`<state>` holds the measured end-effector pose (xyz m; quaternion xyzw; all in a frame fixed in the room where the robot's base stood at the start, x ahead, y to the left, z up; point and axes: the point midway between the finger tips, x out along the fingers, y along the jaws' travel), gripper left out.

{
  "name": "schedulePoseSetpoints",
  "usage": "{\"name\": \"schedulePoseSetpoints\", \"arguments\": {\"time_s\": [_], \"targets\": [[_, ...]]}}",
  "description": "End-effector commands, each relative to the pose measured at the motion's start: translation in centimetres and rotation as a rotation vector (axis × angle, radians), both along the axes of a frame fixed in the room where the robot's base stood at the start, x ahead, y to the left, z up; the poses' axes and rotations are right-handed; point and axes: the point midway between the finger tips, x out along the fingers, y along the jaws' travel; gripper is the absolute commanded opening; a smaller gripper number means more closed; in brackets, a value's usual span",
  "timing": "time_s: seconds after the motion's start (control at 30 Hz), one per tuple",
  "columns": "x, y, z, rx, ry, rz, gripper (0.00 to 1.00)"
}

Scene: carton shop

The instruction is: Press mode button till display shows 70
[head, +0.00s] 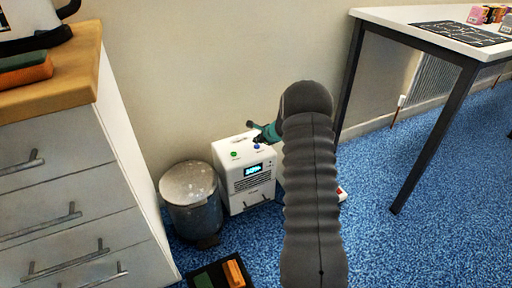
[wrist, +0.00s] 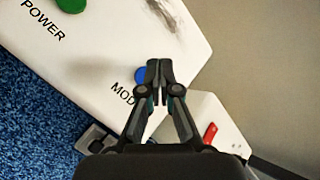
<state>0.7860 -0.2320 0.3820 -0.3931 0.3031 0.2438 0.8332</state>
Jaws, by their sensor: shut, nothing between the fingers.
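A white box-shaped device (head: 228,178) stands on the floor against the wall; its top also fills much of the wrist view (wrist: 95,60). Its front display (head: 253,169) is lit cyan, with digits too small to read surely. The blue mode button (wrist: 141,75) is on its top, partly beside my left finger; it also shows in the head view (head: 256,147). The label beside it reads "MOD", the rest hidden by the finger. A green button (wrist: 70,4) marked "POWER" is farther left. My gripper (wrist: 159,66) is shut and empty, its tips just right of the blue button; contact cannot be told.
A metal bin (head: 190,198) stands left of the device, beside a drawer cabinet (head: 60,170). A black tray (head: 205,279) lies in front. A white object with a red part (wrist: 210,132) is behind the device's edge. A white table (head: 400,18) stands at right.

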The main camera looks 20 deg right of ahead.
Motion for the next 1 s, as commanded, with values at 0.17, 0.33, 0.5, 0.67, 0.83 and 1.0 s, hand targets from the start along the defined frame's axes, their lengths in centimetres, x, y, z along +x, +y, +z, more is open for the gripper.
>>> {"name": "schedulePoseSetpoints", "arguments": {"time_s": [0.17,0.33,0.5,0.67,0.83,1.0], "targets": [[0.00,0.00,0.00,0.000,0.000,0.000,0.00],[0.00,0.00,-0.18,0.000,0.000,0.000,0.00],[0.01,-0.01,-0.68,0.000,0.000,0.000,0.00],[0.02,0.00,-0.90,0.000,0.000,0.000,0.00],[0.01,0.00,-0.80,0.000,0.000,0.000,0.00],[0.01,-0.01,-0.83,0.000,0.000,0.000,0.00]]}}
